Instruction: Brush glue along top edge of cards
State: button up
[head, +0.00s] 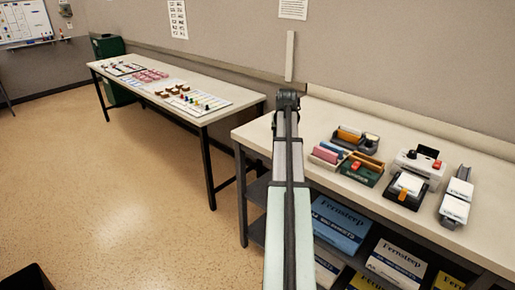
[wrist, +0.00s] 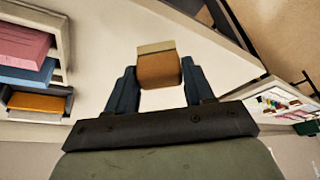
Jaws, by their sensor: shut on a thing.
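My gripper (head: 288,97) is raised above the back edge of the right bench in the head view. In the wrist view my gripper (wrist: 158,66) is shut on an orange-brown block (wrist: 160,72) with a pale tan far edge. It looks like a brush, but I cannot be sure. Stacks of card-like pieces sit in holders on the bench: pink (head: 325,154), blue (head: 333,147) and orange (head: 348,135). They show at the left of the wrist view as pink (wrist: 22,42), blue (wrist: 25,76) and orange (wrist: 36,103), apart from my gripper. No glue is clearly visible.
A green box (head: 361,169), a black holder with white sheets (head: 407,185), a white machine (head: 418,166) and a long white device (head: 457,198) stand on the right bench. Its left part is clear. The left table (head: 215,117) holds several small items. Packs lie on the shelf below.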

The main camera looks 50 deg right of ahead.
jog(key=s+d+r+m+g, duration=0.1)
jog(key=s+d+r+m, duration=0.25)
jog(key=d, duration=0.65)
jog(key=s+d+r+m+g+h, duration=0.1)
jog(key=s+d+r+m, duration=0.25)
jog(key=d, duration=0.65)
jog(key=s+d+r+m+g, duration=0.2)
jog(key=d+r+m, duration=0.15)
jog(key=d, duration=0.55)
jog(key=s+f+m, duration=0.1)
jog(key=f+m, duration=0.1)
jog(key=s+f+m+g, duration=0.1)
jog(key=f+m, duration=0.1)
jog(key=s+a+f+m+g+y, duration=0.1)
jog(key=f+m, duration=0.1)
jog(key=f, duration=0.1)
jog(key=shift+s+f, duration=0.1)
jog(key=shift+s, duration=5.35)
jog(key=shift+w, duration=5.9)
notch_tip(320, 180, up, 8)
